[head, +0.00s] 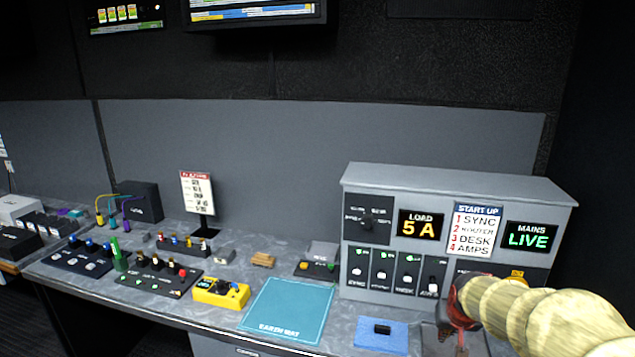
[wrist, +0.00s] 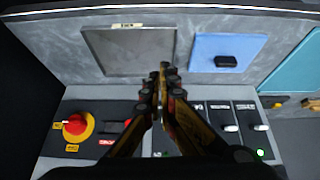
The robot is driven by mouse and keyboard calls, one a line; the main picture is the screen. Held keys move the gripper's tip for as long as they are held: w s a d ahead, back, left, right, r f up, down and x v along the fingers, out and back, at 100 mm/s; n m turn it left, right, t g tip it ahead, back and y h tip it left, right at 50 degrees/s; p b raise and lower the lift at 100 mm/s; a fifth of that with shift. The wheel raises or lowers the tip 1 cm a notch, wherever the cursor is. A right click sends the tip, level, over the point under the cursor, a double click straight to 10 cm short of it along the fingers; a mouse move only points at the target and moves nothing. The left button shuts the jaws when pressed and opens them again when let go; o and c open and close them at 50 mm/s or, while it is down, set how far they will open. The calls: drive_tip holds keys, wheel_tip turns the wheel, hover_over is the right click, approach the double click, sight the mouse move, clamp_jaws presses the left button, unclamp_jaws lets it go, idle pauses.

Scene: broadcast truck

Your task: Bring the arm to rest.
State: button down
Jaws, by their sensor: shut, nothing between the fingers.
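My gripper (wrist: 162,72) is shut and empty in the wrist view. Its fingertips meet over the grey worktop, close to a bare grey plate (wrist: 112,48) and the front of the power panel. In the head view my pale arm comes in from the lower right, and its dark red wrist end hangs before the right part of the grey power panel (head: 384,275). The arm hides part of that panel's lower right. The panel screens read "LOAD 5 A" (head: 420,229) and "MAINS LIVE" (head: 529,237).
A blue mat (head: 366,341) with a black block (head: 382,328) lies left of my wrist. A teal earth mat (head: 289,310), a yellow box (head: 221,293) and switch panels stand further left. A red knob (wrist: 75,124) is near my gripper. Open space lies above the worktop.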

drive_tip(key=s+a+r+n, duration=0.1)
drive_tip(key=s+a+r, duration=0.2)
drive_tip(key=s, duration=0.6)
drive_tip(key=s+a+r+n+y, duration=0.1)
drive_tip(key=s+a+r, duration=0.2)
drive_tip(key=s+a, duration=0.3)
drive_tip(key=s+a+r, duration=0.4)
drive_tip(key=s+a, duration=0.1)
drive_tip(key=s, duration=0.9)
drive_tip(key=shift+s+a+n+y, duration=0.25)
drive_tip(key=shift+a+n+y, duration=0.05)
drive_tip(key=shift+n+y, duration=0.1)
drive_tip(key=c, duration=2.6)
unclamp_jaws()
